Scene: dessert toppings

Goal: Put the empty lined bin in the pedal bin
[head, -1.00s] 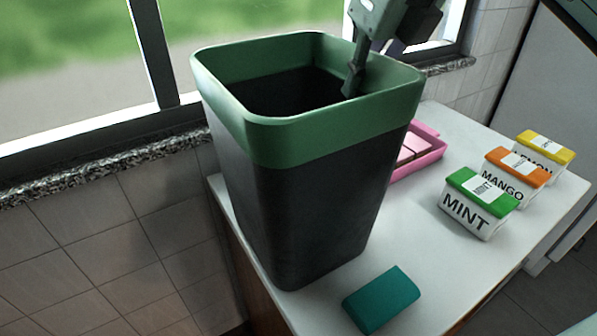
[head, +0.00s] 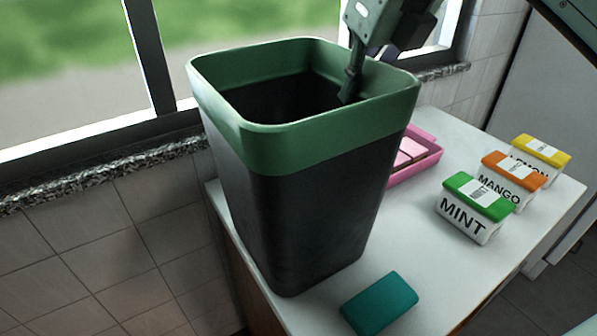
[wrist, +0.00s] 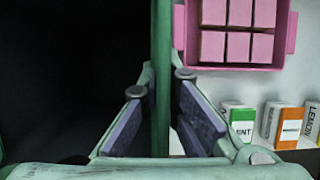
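The empty lined bin (head: 318,225) is dark grey to black with a broad green rim band. It stands upright, large in the head view, over the left end of the white table; whether its base touches the table is hard to tell. Its inside is dark and looks empty. My gripper (head: 347,88) reaches down over its far right rim. I see no pedal bin in these views.
Behind the bin is a pink tray (head: 425,165) of pink blocks. To the right are the mint (head: 474,210), mango (head: 512,180) and lemon (head: 540,152) cartons. A teal block (head: 379,303) lies in front. A window and stone sill (head: 95,172) are behind.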

